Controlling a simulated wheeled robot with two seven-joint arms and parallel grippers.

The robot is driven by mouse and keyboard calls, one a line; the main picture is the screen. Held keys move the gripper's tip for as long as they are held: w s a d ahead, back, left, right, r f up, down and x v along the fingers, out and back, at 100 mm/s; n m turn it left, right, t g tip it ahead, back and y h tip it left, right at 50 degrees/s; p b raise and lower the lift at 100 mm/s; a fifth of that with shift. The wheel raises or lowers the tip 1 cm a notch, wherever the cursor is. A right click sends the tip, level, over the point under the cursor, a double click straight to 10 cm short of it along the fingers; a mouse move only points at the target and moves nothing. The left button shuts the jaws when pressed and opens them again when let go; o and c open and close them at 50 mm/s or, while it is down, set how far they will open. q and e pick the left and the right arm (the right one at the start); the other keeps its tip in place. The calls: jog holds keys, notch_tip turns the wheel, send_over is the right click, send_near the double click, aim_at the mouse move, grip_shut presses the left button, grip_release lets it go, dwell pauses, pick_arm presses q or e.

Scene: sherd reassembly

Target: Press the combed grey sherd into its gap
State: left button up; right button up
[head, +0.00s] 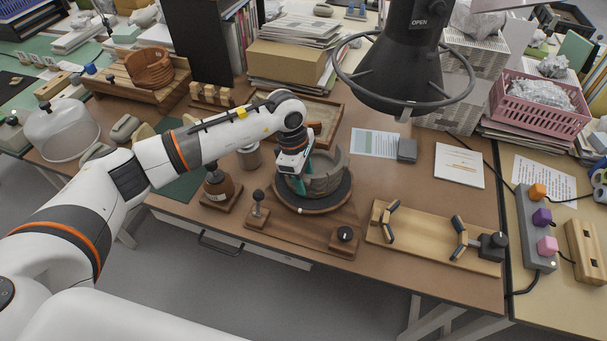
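A grey, ribbed, partly built vessel (331,178) stands on a dark round turntable (338,200) near the table's front edge. My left arm comes in from the left, and my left gripper (301,181) points down at the vessel's left side. Its teal fingers overlap the vessel wall in the picture. I cannot tell whether they are open or shut, or whether they touch the wall. The combed grey sherd cannot be told apart from the vessel, and the gap is not clearly visible. My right gripper is not in view.
The turntable's wooden base carries a black knob (345,234) and a small joystick (258,201). A wooden board with clamps (432,238) lies to the right. A black ring-fitted hood (402,65) hangs above, right of the arm. A framed tray (325,113) lies behind.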

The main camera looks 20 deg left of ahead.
pick_arm(q)
notch_tip(320, 180, up, 12)
jog(key=a+b, duration=0.1)
jog(key=a, duration=0.1)
jog(key=shift+s+b, duration=0.15)
jog(key=shift+b, duration=0.2)
jog(key=shift+f, duration=0.15)
